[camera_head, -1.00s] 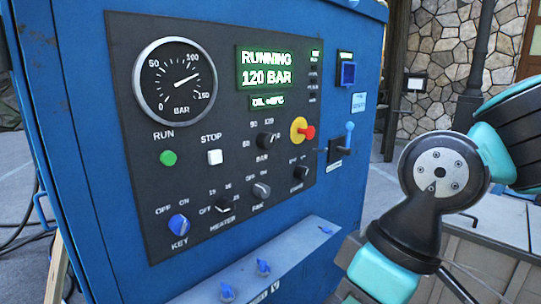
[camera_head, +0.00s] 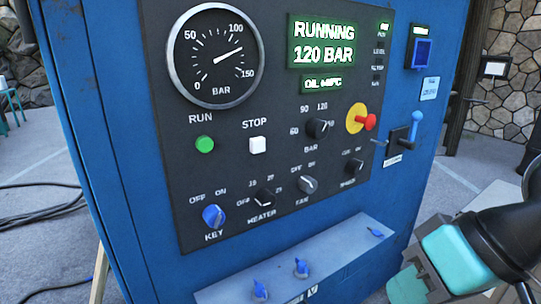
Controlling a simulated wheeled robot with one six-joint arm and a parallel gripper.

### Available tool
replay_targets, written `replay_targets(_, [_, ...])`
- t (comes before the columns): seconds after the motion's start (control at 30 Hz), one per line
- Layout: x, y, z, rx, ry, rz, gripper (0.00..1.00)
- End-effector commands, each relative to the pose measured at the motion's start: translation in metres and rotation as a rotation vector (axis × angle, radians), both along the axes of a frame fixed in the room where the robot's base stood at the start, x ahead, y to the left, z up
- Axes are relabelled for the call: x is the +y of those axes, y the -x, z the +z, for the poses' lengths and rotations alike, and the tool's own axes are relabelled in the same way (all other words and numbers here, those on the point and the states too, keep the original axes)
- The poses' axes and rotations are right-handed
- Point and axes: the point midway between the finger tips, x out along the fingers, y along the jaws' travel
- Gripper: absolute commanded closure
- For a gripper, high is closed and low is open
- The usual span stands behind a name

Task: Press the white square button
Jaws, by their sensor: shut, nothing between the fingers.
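The white square button (camera_head: 258,145) sits on the dark control panel, under the label STOP and to the right of the round green RUN button (camera_head: 205,144). It faces the camera and nothing covers it. Part of my arm, teal and black, shows at the lower right, well apart from the button. My gripper's fingers do not show in this view.
The panel is on a blue cabinet (camera_head: 110,150). Near the button are a pressure gauge (camera_head: 212,55), a blue key switch (camera_head: 214,216), black knobs, a red-and-yellow stop knob (camera_head: 361,119) and a blue lever (camera_head: 414,128). A ledge (camera_head: 335,258) with small blue taps juts out below.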

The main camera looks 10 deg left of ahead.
Motion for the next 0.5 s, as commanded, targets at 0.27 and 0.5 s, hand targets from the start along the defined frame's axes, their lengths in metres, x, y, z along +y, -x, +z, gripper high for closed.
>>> replay_targets(0.27, [0.09, -0.1, 0.014, -0.019, -0.586, -0.463, 1.0])
replay_targets(0.5, [0.114, -0.153, 0.026, 0.04, -1.033, -0.773, 1.0])
